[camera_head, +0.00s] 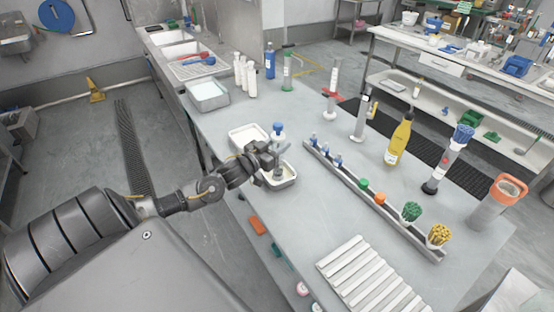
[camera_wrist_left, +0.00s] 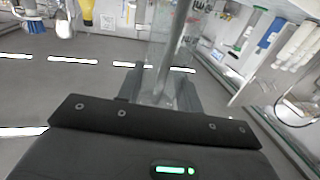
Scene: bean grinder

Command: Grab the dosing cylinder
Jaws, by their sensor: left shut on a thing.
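My left gripper (camera_head: 276,158) reaches over the small white tray (camera_head: 290,180) near the table's left edge. It is shut on a clear, see-through cylinder with a grey rod in it, which I take to be the dosing cylinder (camera_wrist_left: 166,45). In the left wrist view the cylinder stands between the two dark fingers (camera_wrist_left: 160,90). In the head view the gripper hides much of it, and its lower end is over or in the tray. I cannot tell whether it touches the tray. My right gripper is not in view.
A blue-capped bottle (camera_head: 278,132) stands just behind the gripper. A second white tray (camera_head: 234,133) is to its left. A long rack (camera_head: 375,207) with several tools lies to the right. A yellow bottle (camera_head: 399,140) stands beyond it. The table between is clear.

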